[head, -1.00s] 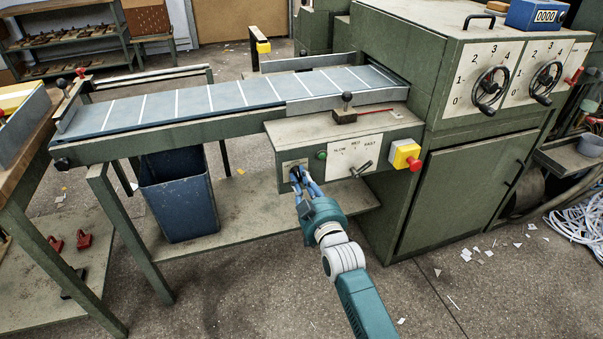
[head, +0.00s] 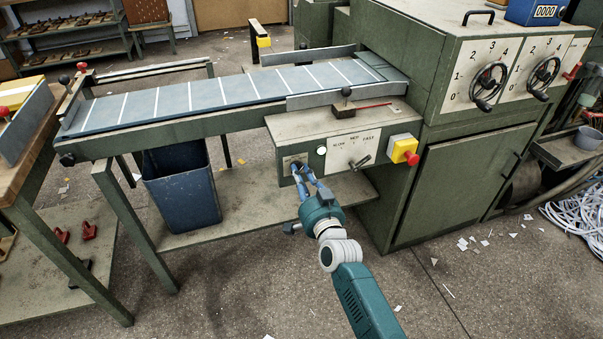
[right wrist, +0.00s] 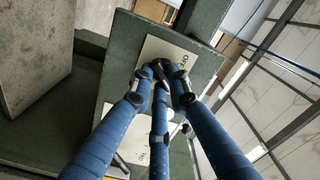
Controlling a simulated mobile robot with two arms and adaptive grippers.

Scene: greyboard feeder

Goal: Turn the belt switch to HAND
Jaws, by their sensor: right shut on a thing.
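The belt switch is a small dark knob (right wrist: 159,67) on a pale plate (right wrist: 150,47) with partly hidden lettering. It sits at the left end of the control box front (head: 280,150), below the belt. My right gripper (head: 299,172) is shut on the knob with its blue fingers, also seen in the right wrist view (right wrist: 160,75). The fingers cover most of the knob, so I cannot tell which mark it points to. A round pale lamp (head: 321,150) is just right of the plate. My left gripper is out of view.
A SLOW-MED-FAST dial plate (head: 350,151) with a lever and a yellow box with a red button (head: 404,150) are to the right. The striped belt (head: 220,94) runs above. A blue bin (head: 182,190) stands below left.

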